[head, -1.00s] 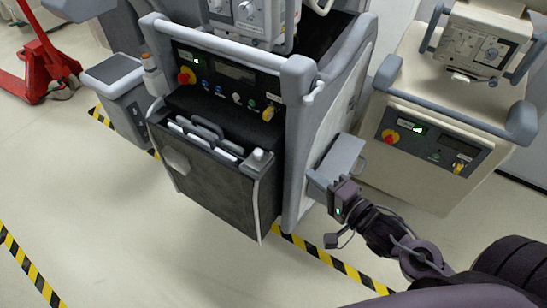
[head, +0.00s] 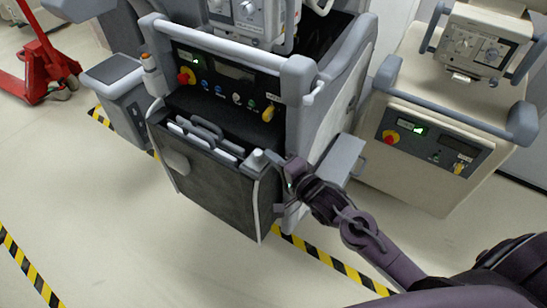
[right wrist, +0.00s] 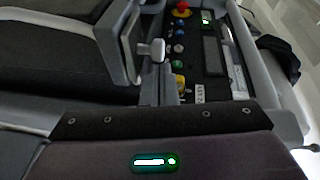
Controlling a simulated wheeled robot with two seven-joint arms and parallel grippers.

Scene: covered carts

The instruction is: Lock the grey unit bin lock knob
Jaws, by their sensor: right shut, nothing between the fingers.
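The grey unit stands in the middle of the head view, with a dark bin (head: 215,195) in its front. A small light grey lock knob (head: 257,160) sits at the bin's top right corner; it also shows in the right wrist view (right wrist: 155,50). My right gripper (head: 283,165) is shut and empty, just right of the knob. I cannot tell whether it touches the knob. My left gripper is not in view.
The unit's panel (head: 228,75) has a red button and a yellow knob (head: 268,113) above the bin. A grey side box (head: 340,158) juts out behind my right arm. A beige cart (head: 425,165) stands at right. Open floor lies in front.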

